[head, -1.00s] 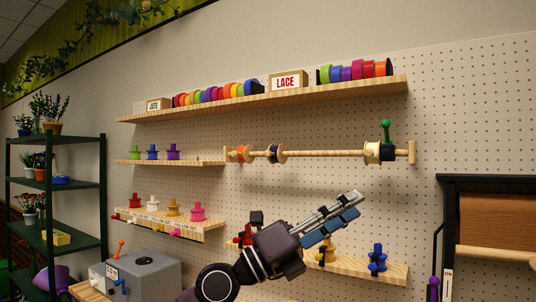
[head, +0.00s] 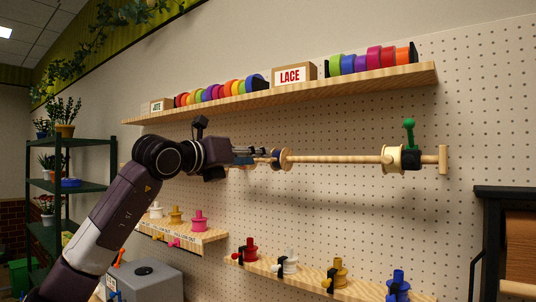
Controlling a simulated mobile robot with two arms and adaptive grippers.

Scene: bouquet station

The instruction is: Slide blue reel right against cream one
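The blue reel (head: 276,158), with dark blue winding between pale wooden flanges, sits on a horizontal wooden rod (head: 335,159). The cream reel (head: 393,159) is on the same rod farther right, against a black clamp with a green knob (head: 409,135). Bare rod separates the two reels. My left gripper (head: 258,157) reaches in from the left at rod height, its fingers just left of the blue reel. I cannot tell whether they touch it or how far apart they are. The gripper hides the rod's left part. My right gripper is not in view.
A shelf (head: 285,95) with coloured rolls and a LACE box (head: 294,76) runs above the rod. Lower shelves hold several small coloured spools, including a red one (head: 249,249) and a blue one (head: 398,286). A wooden end stop (head: 443,159) closes the rod's right end.

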